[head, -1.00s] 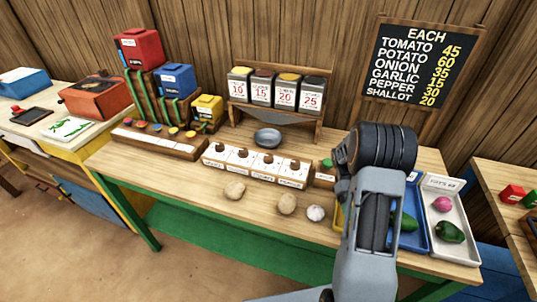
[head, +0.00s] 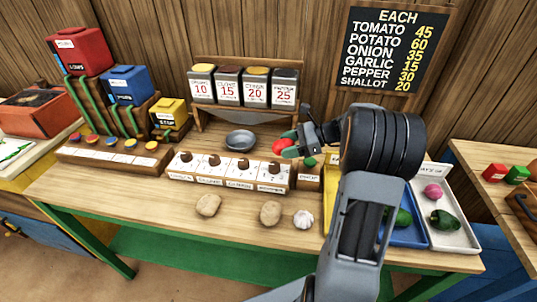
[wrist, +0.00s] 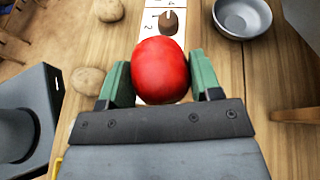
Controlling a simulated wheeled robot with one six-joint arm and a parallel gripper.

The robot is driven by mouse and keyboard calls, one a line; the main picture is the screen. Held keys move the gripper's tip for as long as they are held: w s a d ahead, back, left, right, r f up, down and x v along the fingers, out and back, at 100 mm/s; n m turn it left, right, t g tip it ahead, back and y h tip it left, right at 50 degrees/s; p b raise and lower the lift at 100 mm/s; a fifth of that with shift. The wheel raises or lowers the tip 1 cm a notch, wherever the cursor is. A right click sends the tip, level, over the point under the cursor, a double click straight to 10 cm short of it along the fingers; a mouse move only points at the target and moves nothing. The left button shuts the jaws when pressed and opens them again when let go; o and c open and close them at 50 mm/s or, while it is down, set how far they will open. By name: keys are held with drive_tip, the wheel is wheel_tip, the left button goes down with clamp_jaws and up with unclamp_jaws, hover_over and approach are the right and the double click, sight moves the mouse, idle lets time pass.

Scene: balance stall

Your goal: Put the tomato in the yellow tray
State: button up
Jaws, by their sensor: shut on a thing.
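The red tomato (head: 282,147) is between the fingers of my gripper (head: 292,142), held above the table's back part, to the right of the grey bowl. In the wrist view the tomato (wrist: 160,72) sits between the two green fingers of my gripper (wrist: 160,80), which is shut on it. The yellow tray (head: 331,208) is at the right of the table, left of the blue tray. My arm hides most of it, so I cannot see what is inside.
A blue tray (head: 409,236) with a green pepper and a white tray (head: 466,240) with a pink shallot and a dark pepper stand at the right. A grey bowl (head: 240,141), a row of knobs (head: 228,172), potatoes and garlic (head: 303,219) lie on the table.

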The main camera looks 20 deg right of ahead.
drive_tip(key=w+d+f, duration=0.2)
drive_tip(key=w, duration=0.1)
drive_tip(key=w+d+f, duration=0.2)
drive_tip(key=w+f, duration=0.1)
drive_tip(key=w+d+f+p, duration=0.1)
drive_tip(key=w+d+f, duration=0.1)
drive_tip(key=w+f, duration=0.1)
drive_tip(key=shift+w+d+f, duration=0.2)
drive_tip(key=shift+d, duration=0.05)
drive_tip(key=shift+w+d+f, duration=0.15)
drive_tip(key=shift+w+f, duration=0.05)
drive_tip(key=shift+f, duration=1.65)
drive_tip(key=shift+f, duration=0.1)
drive_tip(key=o, duration=1)
drive_tip(key=shift+c, duration=0.2)
